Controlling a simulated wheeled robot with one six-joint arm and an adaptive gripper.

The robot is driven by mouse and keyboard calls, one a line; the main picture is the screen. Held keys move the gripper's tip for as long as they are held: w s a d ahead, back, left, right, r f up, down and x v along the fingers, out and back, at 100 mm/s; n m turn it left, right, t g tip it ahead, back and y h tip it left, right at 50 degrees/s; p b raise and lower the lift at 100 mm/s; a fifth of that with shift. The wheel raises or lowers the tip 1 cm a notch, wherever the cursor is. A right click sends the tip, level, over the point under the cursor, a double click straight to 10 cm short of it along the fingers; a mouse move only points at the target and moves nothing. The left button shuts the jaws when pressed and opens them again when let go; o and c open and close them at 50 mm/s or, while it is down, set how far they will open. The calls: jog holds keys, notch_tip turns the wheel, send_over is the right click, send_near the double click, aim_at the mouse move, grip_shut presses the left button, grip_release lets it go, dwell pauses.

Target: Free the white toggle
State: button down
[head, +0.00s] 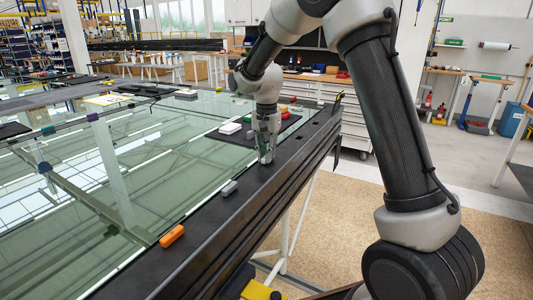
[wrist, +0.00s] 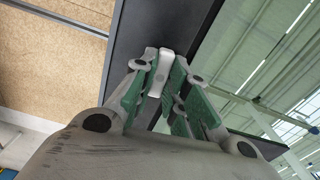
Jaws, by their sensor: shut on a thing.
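The white toggle (wrist: 161,70) is a small pale block on the dark frame edge in the wrist view. My gripper (wrist: 160,78) has its green-padded fingers on both sides of it and is shut on it. In the head view my gripper (head: 266,158) points down at the black frame (head: 220,215) near its right-hand edge. The toggle is hidden there behind the fingers. I cannot tell whether it still touches the frame.
An orange toggle (head: 172,236) and a grey toggle (head: 229,188) sit along the near frame edge. Behind my gripper a dark mat (head: 238,138) bears a white piece (head: 229,128) and red and green pieces (head: 287,112). Glass (head: 130,175) fills the frame's left side.

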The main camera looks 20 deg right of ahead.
jog(key=shift+m, duration=0.6)
jog(key=c, duration=1.4)
grip_release()
jog(key=shift+r, duration=0.1)
notch_tip(320, 180, up, 12)
jog(key=shift+f, duration=0.1)
